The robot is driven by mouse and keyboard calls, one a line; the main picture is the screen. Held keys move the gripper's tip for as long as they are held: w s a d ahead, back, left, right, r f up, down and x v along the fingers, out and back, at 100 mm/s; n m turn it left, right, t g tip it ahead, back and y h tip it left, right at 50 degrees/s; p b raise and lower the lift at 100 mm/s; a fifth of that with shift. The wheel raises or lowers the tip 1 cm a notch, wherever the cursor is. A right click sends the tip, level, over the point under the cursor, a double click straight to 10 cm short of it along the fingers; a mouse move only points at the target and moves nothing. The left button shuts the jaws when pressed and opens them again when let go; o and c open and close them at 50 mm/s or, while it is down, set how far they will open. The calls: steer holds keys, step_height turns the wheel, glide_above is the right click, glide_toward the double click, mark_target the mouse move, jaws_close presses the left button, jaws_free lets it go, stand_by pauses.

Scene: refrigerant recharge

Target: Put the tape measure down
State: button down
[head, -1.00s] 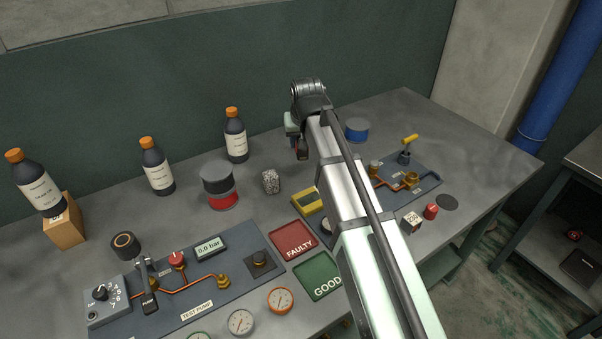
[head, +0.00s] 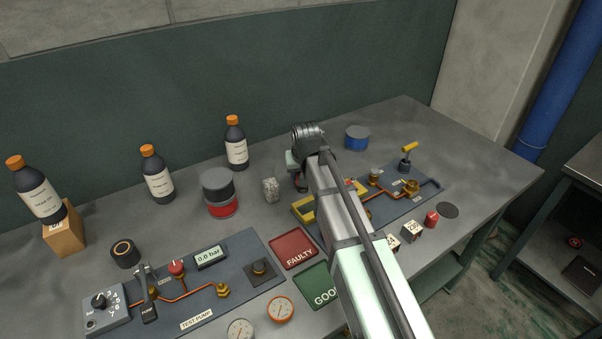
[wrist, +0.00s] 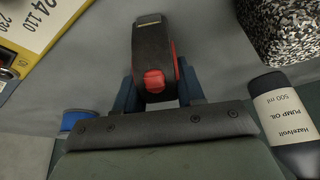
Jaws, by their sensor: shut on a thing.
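The tape measure (wrist: 152,45) is black with a red button and shows in the wrist view between the two dark blue fingers. My gripper (wrist: 156,88) is shut on it. In the head view my gripper (head: 299,180) is over the back middle of the bench, just right of a speckled grey block, and my wrist hides most of the tape measure. Grey bench surface lies behind the tape measure in the wrist view. I cannot tell whether it touches the bench.
The speckled block (head: 270,190) and a yellow device (head: 303,210) are close by. Black and red tins (head: 219,192), a bottle (head: 236,143) and a blue tin (head: 356,138) stand around. The red FAULTY tray (head: 294,249) is in front. Some bare bench (head: 275,160) lies behind the block.

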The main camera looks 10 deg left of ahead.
steer(key=shift+f, duration=0.1)
steer(key=c, duration=0.7)
jaws_free()
steer(key=v, duration=1.2)
